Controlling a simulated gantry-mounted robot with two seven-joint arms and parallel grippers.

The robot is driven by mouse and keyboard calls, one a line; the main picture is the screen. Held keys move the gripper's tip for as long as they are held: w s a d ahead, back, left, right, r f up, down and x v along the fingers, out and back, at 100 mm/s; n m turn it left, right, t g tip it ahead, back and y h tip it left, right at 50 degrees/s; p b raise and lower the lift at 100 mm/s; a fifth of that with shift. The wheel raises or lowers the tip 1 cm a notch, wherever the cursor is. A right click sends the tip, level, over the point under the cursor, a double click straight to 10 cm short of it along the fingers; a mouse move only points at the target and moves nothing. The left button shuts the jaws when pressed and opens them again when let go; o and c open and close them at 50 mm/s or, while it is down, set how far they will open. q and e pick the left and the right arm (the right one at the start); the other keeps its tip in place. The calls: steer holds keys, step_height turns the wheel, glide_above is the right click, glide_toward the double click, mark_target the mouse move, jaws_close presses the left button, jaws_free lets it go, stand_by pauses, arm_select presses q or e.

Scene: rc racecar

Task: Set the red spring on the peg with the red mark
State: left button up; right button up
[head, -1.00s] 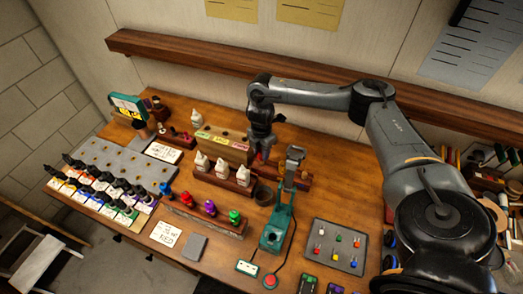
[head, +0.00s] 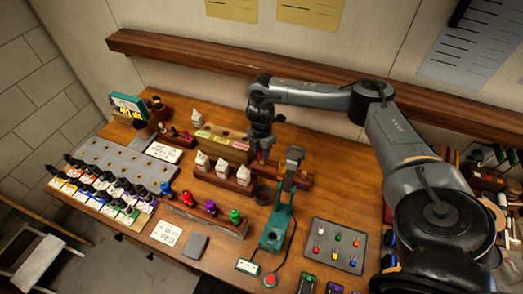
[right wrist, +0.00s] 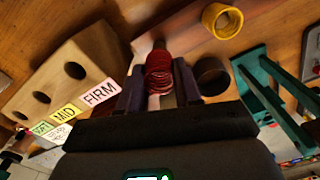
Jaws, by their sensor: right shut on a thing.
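My right gripper (head: 262,152) is over the back middle of the table, beside the labelled wooden block. In the right wrist view my right gripper (right wrist: 158,88) is shut on the red spring (right wrist: 158,68), a coil between its two dark fingers. In the head view the spring (head: 263,156) is a small red spot under the wrist. I cannot tell for sure which piece is the red-marked peg. My left gripper is not in view.
The wooden block (right wrist: 75,62) with FIRM, MID and SOFT labels is close to my fingers. A dark cup (right wrist: 212,76), a yellow ring (right wrist: 222,20) and a green stand (right wrist: 275,100) are nearby. A rack of coloured pieces (head: 205,221) stands at front.

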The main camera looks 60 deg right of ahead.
steer(key=shift+f, duration=0.25)
steer(key=shift+f, duration=0.1)
steer(key=shift+f+b, duration=0.75)
steer(key=shift+f, duration=0.75)
steer(key=shift+f, duration=0.2)
steer(key=o, duration=1)
steer(key=shift+o, duration=0.3)
